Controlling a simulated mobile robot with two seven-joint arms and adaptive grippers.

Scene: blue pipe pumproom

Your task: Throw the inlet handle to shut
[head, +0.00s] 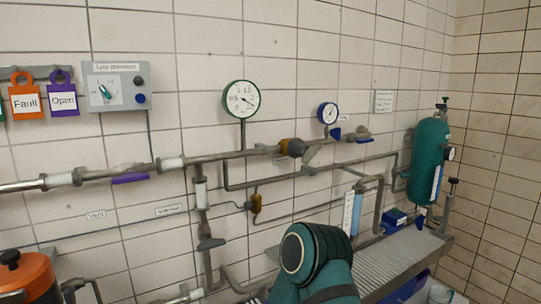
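Several valve handles show on the wall piping, and I cannot tell which is the inlet handle, as the small labels are too blurred to read surely. A purple lever (130,178) lies along the left of the main pipe. A valve with a brown body (291,147) sits mid-pipe with a grey handle (312,154) angled down to its right. A small blue handle (336,134) hangs below the small gauge. A dark grey handle (211,244) sits across the lower vertical pipe. A teal link of my arm rises at bottom centre. Neither gripper is in view.
A large round gauge (241,99) and a grey switch box (117,87) are on the tiled wall. Orange "Fault" (25,102) and purple "Open" (63,99) tags hang at left. A teal cylinder (428,160) stands right, beyond a ribbed grey bench (410,251).

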